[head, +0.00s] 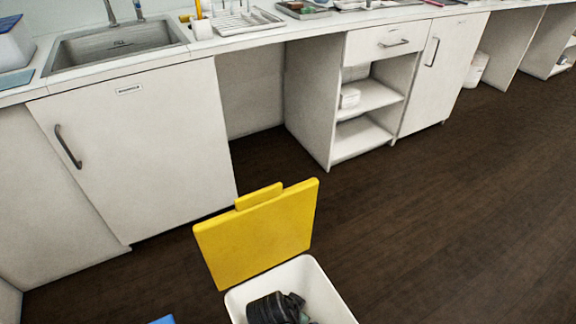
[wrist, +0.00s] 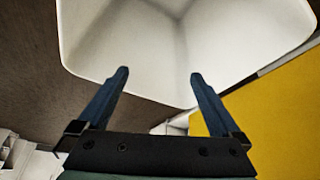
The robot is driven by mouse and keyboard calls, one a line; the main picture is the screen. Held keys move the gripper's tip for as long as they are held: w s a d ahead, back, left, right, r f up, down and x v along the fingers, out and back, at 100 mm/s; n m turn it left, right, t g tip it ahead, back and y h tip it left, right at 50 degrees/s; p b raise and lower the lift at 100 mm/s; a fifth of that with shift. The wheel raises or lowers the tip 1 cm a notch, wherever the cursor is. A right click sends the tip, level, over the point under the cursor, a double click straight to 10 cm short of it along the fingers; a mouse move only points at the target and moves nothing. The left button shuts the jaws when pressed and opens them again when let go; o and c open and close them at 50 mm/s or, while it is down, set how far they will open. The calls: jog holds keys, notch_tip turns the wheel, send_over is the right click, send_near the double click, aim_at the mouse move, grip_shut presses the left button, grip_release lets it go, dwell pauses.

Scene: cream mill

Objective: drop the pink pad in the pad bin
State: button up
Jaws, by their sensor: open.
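The white bin (head: 318,282) stands at the bottom of the head view, with its yellow lid (head: 258,236) raised behind it. In the wrist view the bin's pale inner walls (wrist: 130,40) fill the top, and the yellow lid (wrist: 275,110) is at the right. My gripper (wrist: 158,75) is open, its two blue fingers wide apart with nothing between them, at the bin's mouth. A dark shape, which looks like my gripper, shows over the bin in the head view. I see no pink pad in either view; the bin's floor is not clearly visible.
A white cabinet (head: 135,150) under the sink (head: 115,46) stands behind the lid at the left. An open shelf unit (head: 365,103) is further back. Dark floor (head: 450,230) is clear to the right. A small blue piece (head: 163,320) shows at the bottom edge.

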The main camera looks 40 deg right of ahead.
jog(key=p+v, duration=0.2)
jog(key=v, duration=0.8)
jog(key=shift+p, duration=0.35)
